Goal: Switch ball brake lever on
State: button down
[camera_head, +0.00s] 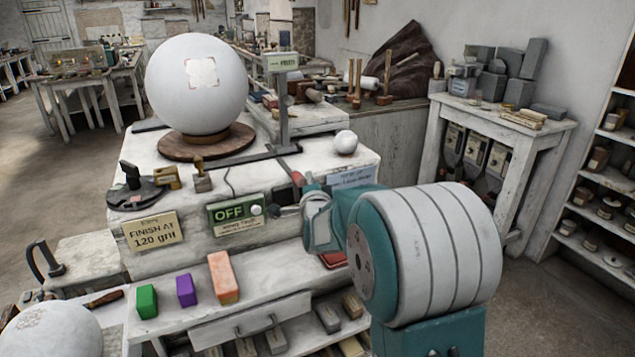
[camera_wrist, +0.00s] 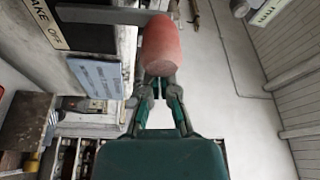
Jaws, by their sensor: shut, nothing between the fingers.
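The brake lever has a rounded red grip (camera_wrist: 160,48) on a flat grey bar (camera_wrist: 100,15) in the wrist view. In the head view its red end (camera_head: 297,178) shows at the front edge of the plaster block. A plate (camera_wrist: 72,28) beside the bar carries lettering that ends in "OFF". My gripper (camera_wrist: 159,76) is shut and empty, its tips close to the lower end of the red grip. I cannot tell whether they touch. In the head view my arm hides most of the gripper. The large white ball (camera_head: 196,82) rests on a brown round base (camera_head: 206,143).
A green "OFF" sign (camera_head: 229,211) and a "FINISH AT 120 GRIT" sign (camera_head: 152,230) face front. A small white ball (camera_head: 346,142) sits on the block. Green (camera_head: 146,301), purple (camera_head: 186,290) and orange (camera_head: 223,277) blocks stand on the lower shelf. Floor is open at left.

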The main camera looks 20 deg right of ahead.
aim_at(296, 183)
jog(key=a+n, duration=0.1)
jog(key=n, duration=0.1)
jog(key=a+n+t, duration=0.1)
jog(key=a+n, duration=0.1)
jog(key=n, duration=0.1)
jog(key=shift+a+t+y, duration=0.25)
jog(key=shift+t+y, duration=0.05)
jog(key=shift+s+a+f+n, duration=0.1)
jog(key=shift+a+n, duration=0.2)
jog(key=shift+a, duration=0.1)
jog(key=shift+a+f, duration=0.1)
